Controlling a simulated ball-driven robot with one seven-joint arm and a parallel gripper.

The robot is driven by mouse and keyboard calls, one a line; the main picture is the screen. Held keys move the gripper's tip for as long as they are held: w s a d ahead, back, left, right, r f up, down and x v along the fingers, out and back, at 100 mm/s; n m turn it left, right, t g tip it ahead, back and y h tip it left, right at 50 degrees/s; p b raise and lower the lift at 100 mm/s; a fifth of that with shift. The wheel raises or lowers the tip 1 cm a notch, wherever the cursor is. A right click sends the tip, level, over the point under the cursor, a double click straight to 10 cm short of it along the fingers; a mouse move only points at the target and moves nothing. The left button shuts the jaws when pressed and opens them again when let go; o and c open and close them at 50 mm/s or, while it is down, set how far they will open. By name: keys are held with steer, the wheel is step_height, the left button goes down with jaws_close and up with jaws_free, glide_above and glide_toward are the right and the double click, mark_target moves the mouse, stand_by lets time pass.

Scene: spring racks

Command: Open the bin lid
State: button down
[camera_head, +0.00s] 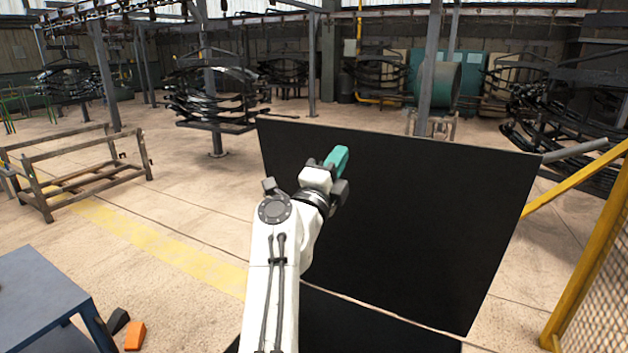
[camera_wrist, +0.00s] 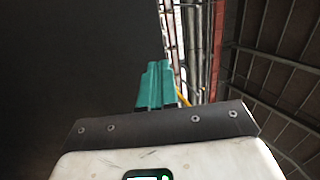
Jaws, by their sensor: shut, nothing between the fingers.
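The bin lid (camera_head: 420,230) is a large flat black panel. It stands raised and nearly upright, filling the middle of the head view. In the wrist view the lid (camera_wrist: 70,70) is the dark surface on the left. A black part of the bin (camera_head: 350,325) shows low behind my arm, below a thin pale gap; the rest of the bin is out of view. My gripper (camera_head: 338,160) has teal fingers, shut and empty, in front of the lid's upper left part. The fingers also show in the wrist view (camera_wrist: 157,80). I cannot tell whether they touch the lid.
A blue-grey table (camera_head: 40,300) stands at the lower left, with an orange item (camera_head: 135,336) on the floor beside it. A yellow mesh fence (camera_head: 590,265) is at the right. An empty metal frame (camera_head: 75,165) stands at the left. The floor between is clear.

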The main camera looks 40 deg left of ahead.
steer(key=s+d+f+p, duration=0.1)
steer(key=s, duration=0.7)
steer(key=shift+s+d+p, duration=0.3)
steer(key=shift+d, duration=0.1)
steer(key=shift+f, duration=0.15)
